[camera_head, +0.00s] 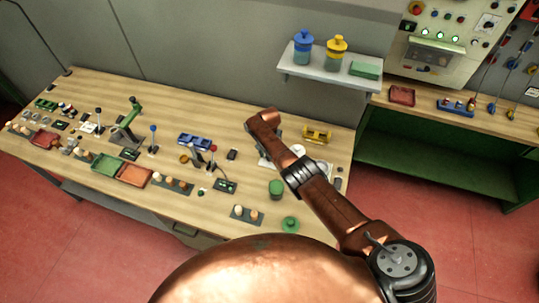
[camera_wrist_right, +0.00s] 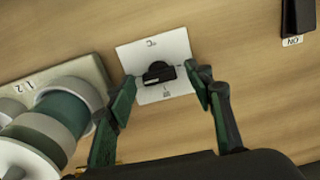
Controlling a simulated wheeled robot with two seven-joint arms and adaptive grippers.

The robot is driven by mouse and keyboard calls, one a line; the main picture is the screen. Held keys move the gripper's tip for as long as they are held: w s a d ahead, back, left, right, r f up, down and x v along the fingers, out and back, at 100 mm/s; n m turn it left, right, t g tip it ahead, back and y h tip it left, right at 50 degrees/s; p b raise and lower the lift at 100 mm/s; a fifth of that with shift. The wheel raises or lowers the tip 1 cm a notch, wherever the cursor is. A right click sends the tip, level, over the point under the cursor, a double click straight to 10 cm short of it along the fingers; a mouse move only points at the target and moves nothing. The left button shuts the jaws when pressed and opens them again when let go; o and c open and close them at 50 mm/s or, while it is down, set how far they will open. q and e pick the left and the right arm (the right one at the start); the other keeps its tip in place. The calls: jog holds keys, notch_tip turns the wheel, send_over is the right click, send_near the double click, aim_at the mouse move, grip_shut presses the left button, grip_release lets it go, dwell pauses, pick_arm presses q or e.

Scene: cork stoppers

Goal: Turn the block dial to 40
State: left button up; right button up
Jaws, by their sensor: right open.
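In the right wrist view, a black dial knob (camera_wrist_right: 158,73) sits on a square white plate (camera_wrist_right: 140,53) with small marks too small to read, so its setting is unclear. My right gripper (camera_wrist_right: 164,90) is open, with one dark green finger on each side of the plate. The knob lies between and just beyond the fingertips, with nothing visibly held. In the head view my right arm reaches over the right part of the bench and hides most of the gripper and dial. My left gripper is not in view.
In the right wrist view, a round grey-and-green part (camera_wrist_right: 65,115) on a beige block (camera_wrist_right: 48,86) stands close left of the fingers. A black switch (camera_wrist_right: 298,17) is at upper right. In the head view a green cylinder (camera_head: 275,188) stands near the arm on the crowded bench (camera_head: 220,112).

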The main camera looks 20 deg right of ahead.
jog(key=shift+a+r, duration=0.1)
jog(key=shift+r, duration=0.55)
notch_tip(320, 180, up, 11)
jog(key=shift+f, duration=0.15)
dwell(0.4)
